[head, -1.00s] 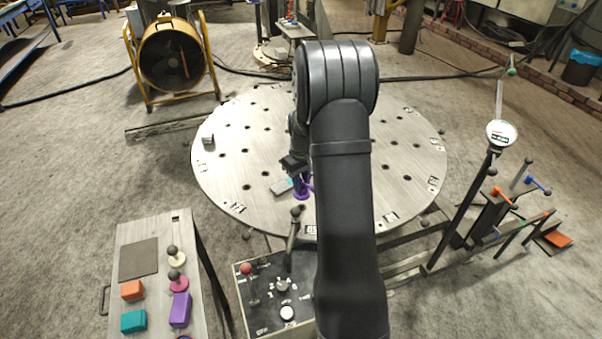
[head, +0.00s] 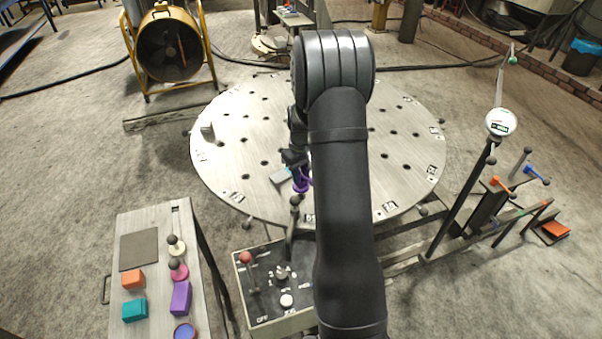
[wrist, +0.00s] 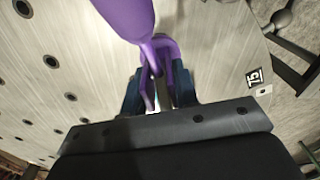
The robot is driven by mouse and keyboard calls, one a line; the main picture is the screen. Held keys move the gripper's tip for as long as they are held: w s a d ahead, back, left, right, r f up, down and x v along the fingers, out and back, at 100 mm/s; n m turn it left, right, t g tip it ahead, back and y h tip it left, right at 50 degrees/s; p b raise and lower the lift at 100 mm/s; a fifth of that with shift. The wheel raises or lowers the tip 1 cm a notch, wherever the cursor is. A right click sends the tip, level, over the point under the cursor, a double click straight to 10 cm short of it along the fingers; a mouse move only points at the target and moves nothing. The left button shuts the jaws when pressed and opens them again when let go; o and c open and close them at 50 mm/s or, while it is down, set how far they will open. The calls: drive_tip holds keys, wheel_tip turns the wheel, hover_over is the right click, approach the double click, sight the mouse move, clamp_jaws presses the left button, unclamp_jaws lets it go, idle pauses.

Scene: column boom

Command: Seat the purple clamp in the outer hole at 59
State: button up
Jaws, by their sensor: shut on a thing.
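The purple clamp (head: 302,183) is over the near part of the round holed table (head: 225,165), left of my forearm. My gripper (head: 294,160) is shut on it. In the wrist view the purple clamp (wrist: 130,15) sits between the dark blue fingers of my gripper (wrist: 160,88), its purple body reaching past the fingertips. Its lower end is out of the wrist view, so I cannot tell whether it touches the table. A label on the rim (wrist: 254,77) is turned and hard to read. I cannot make out the outer hole at 59.
A grey-teal piece (head: 281,176) lies beside the clamp, and a small grey block (head: 207,128) stands at the table's left. A control box (head: 270,295) with levers stands in front. A side bench (head: 150,220) holds coloured blocks. A gauge post (head: 460,205) rises at the right.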

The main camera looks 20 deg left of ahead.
sight(301, 182)
drive_tip(key=shift+f, duration=0.65)
drive_tip(key=shift+f, duration=0.35)
drive_tip(key=shift+f, duration=0.35)
drive_tip(key=shift+f, duration=0.75)
drive_tip(key=shift+f, duration=0.2)
drive_tip(key=o, duration=0.7)
drive_tip(key=shift+r, duration=0.15)
drive_tip(key=shift+r, duration=3.6)
